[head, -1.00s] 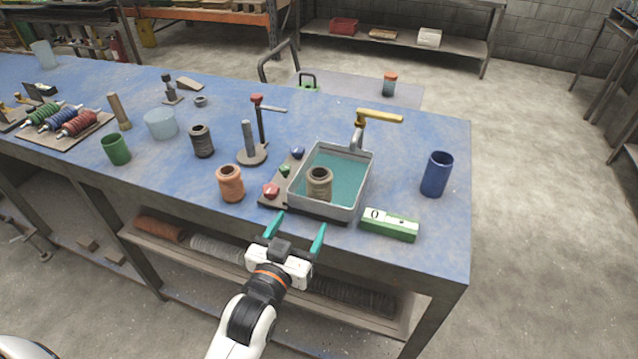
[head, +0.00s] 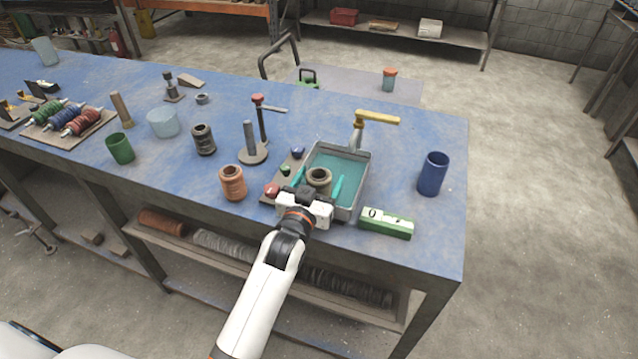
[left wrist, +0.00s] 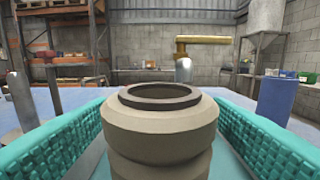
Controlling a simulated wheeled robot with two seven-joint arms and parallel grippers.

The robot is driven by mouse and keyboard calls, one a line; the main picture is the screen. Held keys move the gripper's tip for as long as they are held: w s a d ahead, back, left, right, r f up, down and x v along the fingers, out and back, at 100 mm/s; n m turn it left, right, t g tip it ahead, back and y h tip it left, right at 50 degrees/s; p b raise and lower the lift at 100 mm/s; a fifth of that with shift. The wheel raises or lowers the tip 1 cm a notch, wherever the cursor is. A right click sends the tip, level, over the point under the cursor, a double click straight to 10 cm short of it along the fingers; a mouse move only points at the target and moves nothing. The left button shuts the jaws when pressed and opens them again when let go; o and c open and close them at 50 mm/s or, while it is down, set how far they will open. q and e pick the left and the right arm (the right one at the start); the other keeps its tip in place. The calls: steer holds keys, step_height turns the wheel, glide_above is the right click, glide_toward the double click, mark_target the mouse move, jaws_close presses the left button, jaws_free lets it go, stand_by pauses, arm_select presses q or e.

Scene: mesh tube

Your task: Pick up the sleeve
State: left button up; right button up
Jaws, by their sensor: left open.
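The sleeve (head: 319,181) is a tan, ribbed, hollow tube standing upright in a grey square basin (head: 366,178) with a teal inside. In the left wrist view the sleeve (left wrist: 160,128) fills the middle, its dark round opening facing up. My left gripper (head: 318,186) is open, with one teal finger on each side of the sleeve. The wrist view shows a gap between the sleeve and each finger near the top. The sleeve's lower part is hidden in the head view by my gripper. My right gripper is not in view.
A brass-handled tap (head: 377,117) stands behind the basin. A blue cup (head: 433,174) and a green counter box (head: 386,223) are to the right. An orange ribbed tube (head: 232,183), a dark ribbed tube (head: 203,140) and a post stand (head: 252,152) are to the left.

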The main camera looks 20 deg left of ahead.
arm_select(q)
steer(key=c, duration=1)
steer(key=shift+c, duration=0.6)
steer(key=shift+r, duration=0.1)
